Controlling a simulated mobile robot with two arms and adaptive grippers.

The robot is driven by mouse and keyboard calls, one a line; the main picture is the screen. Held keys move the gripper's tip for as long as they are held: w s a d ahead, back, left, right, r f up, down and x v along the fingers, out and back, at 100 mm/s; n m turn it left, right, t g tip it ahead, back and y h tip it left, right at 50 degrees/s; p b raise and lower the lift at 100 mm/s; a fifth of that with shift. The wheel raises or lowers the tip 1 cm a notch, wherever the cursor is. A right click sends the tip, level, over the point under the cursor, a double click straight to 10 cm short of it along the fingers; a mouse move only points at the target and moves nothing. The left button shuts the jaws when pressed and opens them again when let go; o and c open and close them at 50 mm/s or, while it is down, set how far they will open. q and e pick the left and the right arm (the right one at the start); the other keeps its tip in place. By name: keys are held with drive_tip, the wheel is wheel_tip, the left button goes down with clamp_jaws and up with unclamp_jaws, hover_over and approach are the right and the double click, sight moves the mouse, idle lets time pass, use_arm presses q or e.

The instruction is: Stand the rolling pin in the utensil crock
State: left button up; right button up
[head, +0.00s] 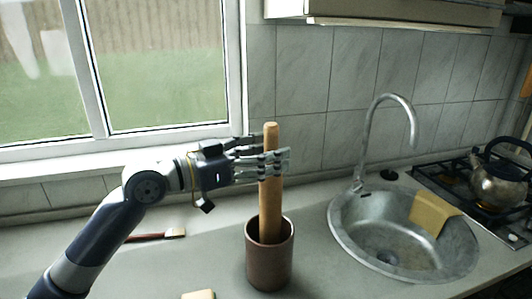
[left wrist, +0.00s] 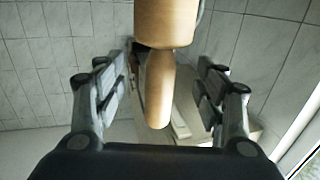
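The wooden rolling pin (head: 271,205) stands nearly upright in the brown utensil crock (head: 269,265), its lower end hidden inside. My left gripper (head: 268,162) is at the pin's upper part, with fingers reaching across it. In the left wrist view the pin (left wrist: 165,25) shows between the two spread finger sets of my left gripper (left wrist: 160,92), with clear gaps on both sides. The gripper looks open around the pin. My right gripper is in neither view.
A steel sink (head: 355,240) with a tap (head: 362,150) and a tan cloth (head: 433,212) lies right of the crock. A kettle (head: 499,185) stands on the hob. A brush (head: 172,234) lies on the counter at left. A window is behind my arm.

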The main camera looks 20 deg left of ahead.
use_arm(q)
drive_tip(key=shift+a+f, duration=0.1)
drive_tip(key=shift+f, duration=0.1)
drive_tip(key=v, duration=1.1)
drive_tip(key=shift+s+a, duration=0.2)
drive_tip(key=shift+s, duration=0.15)
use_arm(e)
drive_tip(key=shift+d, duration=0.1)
use_arm(q)
drive_tip(key=shift+r, duration=0.1)
idle(0.6)
